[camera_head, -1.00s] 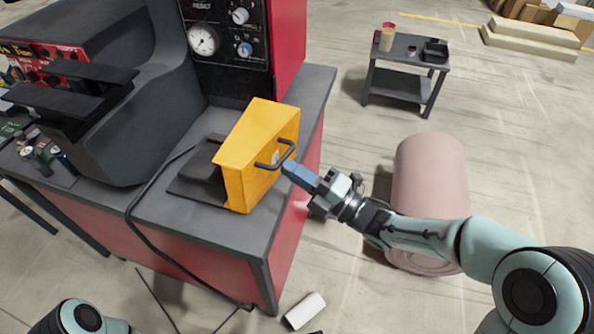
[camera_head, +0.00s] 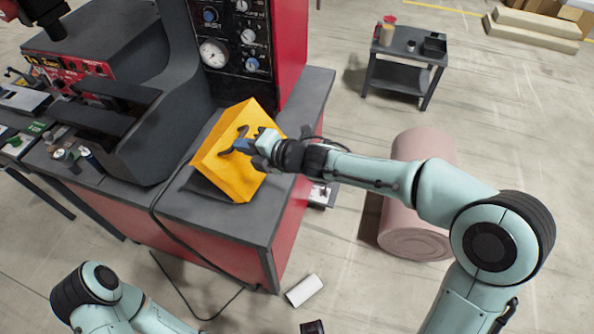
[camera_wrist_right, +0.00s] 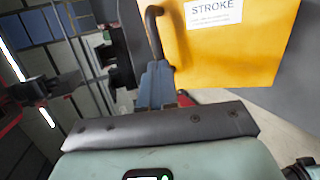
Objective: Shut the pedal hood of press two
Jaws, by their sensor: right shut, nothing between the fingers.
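The yellow pedal hood (camera_head: 229,180) of the press sits low over the dark pedal base on the grey bench top, its handle face turned upward. The pedal is mostly hidden under it. Its dark bar handle (camera_head: 242,130) shows on that face, and also in the right wrist view (camera_wrist_right: 154,32), near a white STROKE label (camera_wrist_right: 213,13). My right gripper (camera_head: 230,149) is over the hood's face by the handle, its blue fingers (camera_wrist_right: 157,84) shut and empty. Whether they touch the handle or hood I cannot tell. My left gripper is out of view.
A gauge panel (camera_head: 232,35) rises behind the hood on the grey bench (camera_head: 235,222). A black cable runs along the bench's left. A pink roll (camera_head: 414,230) and a small dark cart (camera_head: 405,62) stand on the floor to the right.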

